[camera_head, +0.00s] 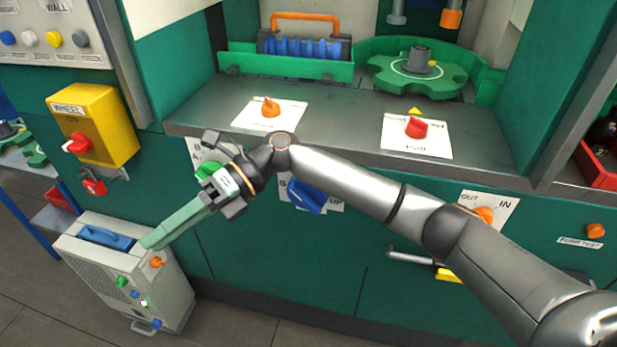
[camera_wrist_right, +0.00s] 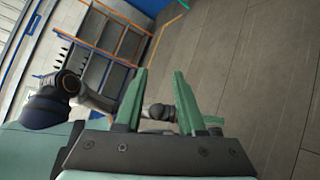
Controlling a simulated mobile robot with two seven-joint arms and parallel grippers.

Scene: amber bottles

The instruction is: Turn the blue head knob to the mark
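The blue knob (camera_head: 307,196) sits on a white label on the green cabinet front, below the counter. My right forearm crosses just above it and covers the top of its label. The letters "UP" show at the lower right of the label; I cannot make out a mark. My right gripper (camera_head: 152,240) is to the left of the blue knob, apart from it, with its pale green fingers pointing down and left above the grey box. In the right wrist view my right gripper (camera_wrist_right: 159,80) is open, with nothing between its fingertips. My left gripper does not show clearly.
A green knob (camera_head: 207,170) is close behind my right gripper. An orange knob (camera_head: 270,107) and a red knob (camera_head: 416,127) stand on the counter (camera_head: 340,137). A grey box (camera_head: 127,264) stands on the floor at left.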

